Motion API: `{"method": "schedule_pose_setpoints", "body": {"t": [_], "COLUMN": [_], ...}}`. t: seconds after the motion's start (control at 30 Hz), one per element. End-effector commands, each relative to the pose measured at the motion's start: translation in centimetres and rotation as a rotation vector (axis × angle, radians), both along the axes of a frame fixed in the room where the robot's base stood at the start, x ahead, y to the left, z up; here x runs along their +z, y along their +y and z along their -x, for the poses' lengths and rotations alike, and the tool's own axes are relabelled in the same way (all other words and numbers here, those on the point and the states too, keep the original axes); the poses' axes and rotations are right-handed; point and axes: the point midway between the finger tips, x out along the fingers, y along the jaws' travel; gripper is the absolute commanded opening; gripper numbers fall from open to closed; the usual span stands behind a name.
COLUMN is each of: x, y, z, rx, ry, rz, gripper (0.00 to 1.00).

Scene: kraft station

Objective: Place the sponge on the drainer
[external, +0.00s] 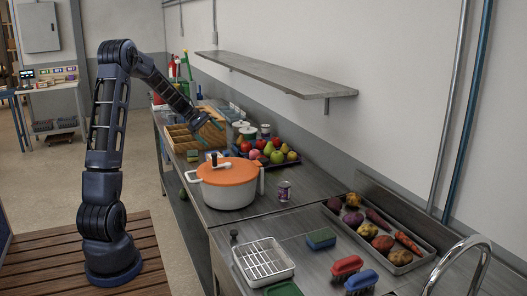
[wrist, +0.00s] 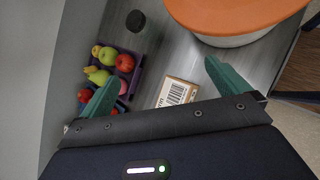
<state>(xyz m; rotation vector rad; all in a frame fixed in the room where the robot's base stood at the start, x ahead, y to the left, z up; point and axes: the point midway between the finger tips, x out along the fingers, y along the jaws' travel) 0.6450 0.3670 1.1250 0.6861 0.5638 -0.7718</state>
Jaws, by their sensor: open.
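The drainer (external: 263,260) is a white wire rack at the front left of the sink area. My gripper (external: 208,132) is far behind both, above the counter past the orange-lidded pot. In the wrist view, its teal fingers (wrist: 163,70) are spread apart with nothing between them. The sponge and drainer are not in the wrist view.
The orange-lidded pot (external: 228,182) stands between my gripper and the sponge. A can (external: 284,191), a fruit tray (wrist: 132,78) and a labelled box (wrist: 175,93) are nearby. A shelf (external: 275,72) overhangs the counter.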

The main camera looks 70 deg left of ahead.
Motion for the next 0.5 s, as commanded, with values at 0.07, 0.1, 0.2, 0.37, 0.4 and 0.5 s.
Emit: {"method": "schedule_pose_setpoints", "body": {"t": [0.07,0.1,0.2,0.37,0.4,0.5], "x": [1.9,2.6,4.3,6.6,7.1,8.3], "y": [-4.1,-6.0,-10.5,-17.5,-19.1,-23.1], "z": [-0.5,-0.5,-0.3,0.8,1.3,2.7], "rx": [-0.092,-0.137,-0.251,-0.431,-0.475,-0.586], "ry": [0.003,0.006,0.009,0.005,0.003,-0.006], "rz": [-0.068,-0.1,-0.185,-0.317,-0.35,-0.433], "gripper": [1.0,1.0,1.0,1.0,1.0,1.0]}}
